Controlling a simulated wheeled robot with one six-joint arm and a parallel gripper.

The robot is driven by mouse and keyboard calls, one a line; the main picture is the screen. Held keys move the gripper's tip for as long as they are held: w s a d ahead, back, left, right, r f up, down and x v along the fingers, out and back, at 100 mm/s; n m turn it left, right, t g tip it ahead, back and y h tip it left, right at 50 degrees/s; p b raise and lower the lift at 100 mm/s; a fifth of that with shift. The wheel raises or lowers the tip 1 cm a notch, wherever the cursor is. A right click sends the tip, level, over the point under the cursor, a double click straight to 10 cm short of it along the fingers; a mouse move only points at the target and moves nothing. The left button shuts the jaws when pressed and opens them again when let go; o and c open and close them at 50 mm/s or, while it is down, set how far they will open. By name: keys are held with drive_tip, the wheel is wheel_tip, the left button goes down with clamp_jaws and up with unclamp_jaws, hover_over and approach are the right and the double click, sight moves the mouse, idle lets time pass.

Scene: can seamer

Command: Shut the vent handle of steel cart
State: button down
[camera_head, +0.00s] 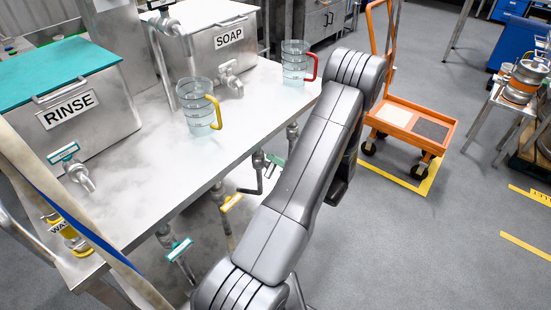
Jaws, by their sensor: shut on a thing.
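A steel table or cart (150,195) with a wet white top fills the left half of the head view. Under its front edge hang pipes with valve handles: a teal one (180,248), a yellow one (230,203) and a small green one (275,160). No vent label is readable, so I cannot tell which is the vent handle. My grey arm rises from the bottom centre, bends at the upper right and covers the table's right end. My gripper is hidden behind the arm, so its contact with any handle cannot be seen.
On the tabletop are a RINSE tank (100,130), a SOAP tank (210,45), a yellow-handled jug (197,110) and a red-handled jug (295,62). An orange trolley (412,120) stands behind my arm. A stand with steel vessels (522,82) is far right. Grey floor (430,250) is clear at the lower right.

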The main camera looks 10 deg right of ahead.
drive_tip(key=c, duration=1.5)
unclamp_jaws()
drive_tip(key=v, duration=1.4)
drive_tip(key=shift+w, duration=0.1)
drive_tip(key=shift+o, duration=0.3)
